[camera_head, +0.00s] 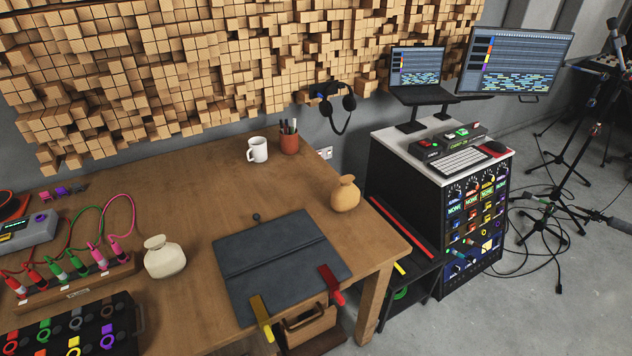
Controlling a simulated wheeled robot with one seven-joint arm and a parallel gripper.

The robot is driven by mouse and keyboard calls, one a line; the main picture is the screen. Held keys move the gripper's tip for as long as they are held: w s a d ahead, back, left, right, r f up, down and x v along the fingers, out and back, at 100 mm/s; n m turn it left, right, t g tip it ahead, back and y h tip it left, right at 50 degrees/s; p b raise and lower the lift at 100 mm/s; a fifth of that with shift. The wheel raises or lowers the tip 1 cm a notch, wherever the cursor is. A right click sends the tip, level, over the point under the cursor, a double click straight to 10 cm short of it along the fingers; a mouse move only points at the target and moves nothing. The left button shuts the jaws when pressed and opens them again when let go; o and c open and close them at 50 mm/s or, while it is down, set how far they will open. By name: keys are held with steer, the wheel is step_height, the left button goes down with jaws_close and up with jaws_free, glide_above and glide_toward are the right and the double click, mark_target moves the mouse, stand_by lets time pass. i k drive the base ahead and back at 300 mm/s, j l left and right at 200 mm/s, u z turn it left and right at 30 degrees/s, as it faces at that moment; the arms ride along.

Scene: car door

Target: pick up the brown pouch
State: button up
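The brown pouch (345,194) is tan-brown, rounded, with a narrow gathered neck. It stands upright on the wooden table (205,190), near the right edge, just beyond the top right corner of a dark grey flat panel. A second pouch (165,258), cream-coloured and of similar shape, stands on the table left of the panel. My gripper is not in view.
The dark panel (280,262) has yellow (261,314) and red (331,282) pieces at its front edge. A white mug (257,149) and a pen cup (289,142) stand behind. Cabled gear (70,280) fills the left. Bare tabletop lies between mug and brown pouch.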

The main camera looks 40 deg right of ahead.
mark_target(345, 198)
steer(key=i+l+z, duration=0.2)
steer(key=l, duration=0.2)
steer(key=i+l+z, duration=0.15)
steer(key=l, duration=0.2)
steer(key=i+l+z, duration=0.2)
steer(key=l, duration=0.15)
